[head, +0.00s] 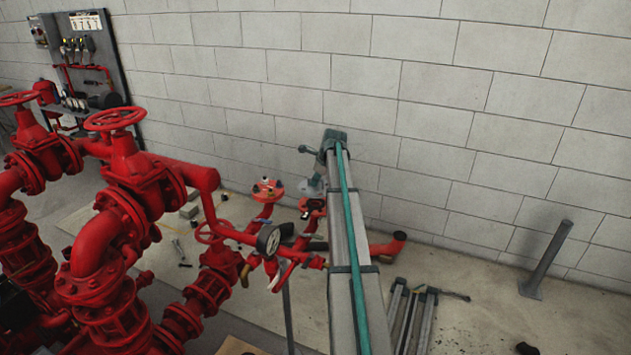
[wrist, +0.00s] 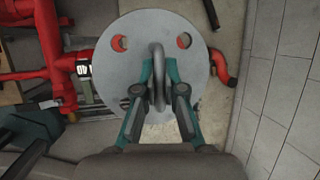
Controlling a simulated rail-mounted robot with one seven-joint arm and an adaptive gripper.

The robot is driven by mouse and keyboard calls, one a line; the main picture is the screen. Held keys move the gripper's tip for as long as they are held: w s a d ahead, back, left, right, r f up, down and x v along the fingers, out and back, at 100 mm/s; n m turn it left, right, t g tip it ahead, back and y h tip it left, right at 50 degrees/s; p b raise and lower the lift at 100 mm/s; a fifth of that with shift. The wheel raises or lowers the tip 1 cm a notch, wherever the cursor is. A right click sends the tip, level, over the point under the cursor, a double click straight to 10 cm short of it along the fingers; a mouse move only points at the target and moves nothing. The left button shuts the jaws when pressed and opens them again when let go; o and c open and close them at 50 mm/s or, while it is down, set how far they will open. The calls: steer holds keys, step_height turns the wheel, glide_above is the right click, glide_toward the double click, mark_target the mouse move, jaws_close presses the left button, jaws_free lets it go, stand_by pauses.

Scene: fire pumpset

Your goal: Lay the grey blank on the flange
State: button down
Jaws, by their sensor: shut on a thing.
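The grey blank (wrist: 193,75) is a round flat disc with a looped handle (wrist: 157,62) and two round holes near its far edge. It fills the middle of the wrist view. My gripper (wrist: 159,90) is shut on the handle, with a teal finger on each side. Red shows through both holes, so red parts lie beneath the disc. A red flange (head: 268,187) faces up on a short pipe in the head view.
The block wall (head: 450,110) is close behind.

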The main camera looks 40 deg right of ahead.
mark_target(318, 188)
steer(key=shift+f+b, duration=0.85)
steer(key=shift+f, duration=2)
steer(key=shift+f, duration=0.6)
stand_by(1.2)
steer(key=c, duration=1.2)
jaws_free()
steer(key=shift+f, duration=0.1)
steer(key=shift+s, duration=0.1)
steer(key=v, duration=1.2)
steer(key=shift+a, duration=0.1)
